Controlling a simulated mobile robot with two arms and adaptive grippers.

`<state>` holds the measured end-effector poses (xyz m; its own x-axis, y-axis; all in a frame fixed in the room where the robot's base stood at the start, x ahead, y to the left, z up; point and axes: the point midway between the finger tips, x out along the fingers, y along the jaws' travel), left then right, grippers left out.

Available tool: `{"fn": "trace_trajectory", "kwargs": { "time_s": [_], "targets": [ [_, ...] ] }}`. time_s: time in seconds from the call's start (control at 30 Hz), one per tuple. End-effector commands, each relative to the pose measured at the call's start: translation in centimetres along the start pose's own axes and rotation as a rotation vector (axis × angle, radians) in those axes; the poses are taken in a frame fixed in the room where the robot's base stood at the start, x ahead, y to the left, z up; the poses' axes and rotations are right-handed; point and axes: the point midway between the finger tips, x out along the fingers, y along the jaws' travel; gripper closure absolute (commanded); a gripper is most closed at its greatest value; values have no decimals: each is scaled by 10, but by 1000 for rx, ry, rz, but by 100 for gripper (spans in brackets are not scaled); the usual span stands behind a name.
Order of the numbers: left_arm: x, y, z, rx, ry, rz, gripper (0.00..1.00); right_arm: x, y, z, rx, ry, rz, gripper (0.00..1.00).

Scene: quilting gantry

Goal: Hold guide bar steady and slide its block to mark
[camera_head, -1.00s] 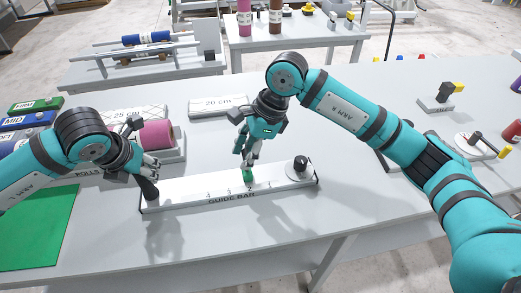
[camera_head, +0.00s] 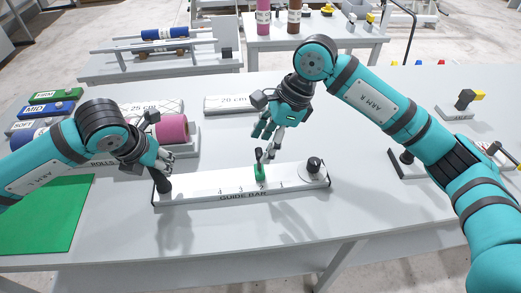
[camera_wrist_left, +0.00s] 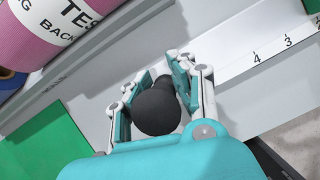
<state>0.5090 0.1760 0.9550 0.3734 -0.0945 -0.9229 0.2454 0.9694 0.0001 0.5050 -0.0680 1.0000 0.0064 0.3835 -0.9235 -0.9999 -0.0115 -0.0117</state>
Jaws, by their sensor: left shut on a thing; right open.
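The white guide bar (camera_head: 208,182) lies on the table, with numbers along its front edge; it also shows in the left wrist view (camera_wrist_left: 232,84). A black upright handle (camera_head: 163,184) stands at its left end, and its round top (camera_wrist_left: 157,110) shows in the left wrist view. My left gripper (camera_head: 165,158) is shut on this handle. The green block (camera_head: 259,174), with a dark upright grip, sits on the bar at about the mark 2. My right gripper (camera_head: 268,140) is open and empty, just above the block and apart from it. A black knob (camera_head: 314,165) stands at the bar's right end.
A pink roll (camera_head: 172,129) in a grey tray stands behind my left gripper. A green mat (camera_head: 45,215) lies at the left. The table in front of the bar is clear.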

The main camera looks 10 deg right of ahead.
Motion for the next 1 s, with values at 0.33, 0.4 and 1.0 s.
{"fn": "trace_trajectory", "kwargs": {
  "time_s": [0.33,0.4,1.0],
  "targets": [
    [3,2,-2,0,7,6,100,-70,1,0,-3,-1,-3,42],
    [3,2,-2,0,7,6,100,-77,2,0,-2,0,-2,42],
    [2,2,-2,0,7,5,65,-86,2,0,-3,-1,0,42]
  ]
}}
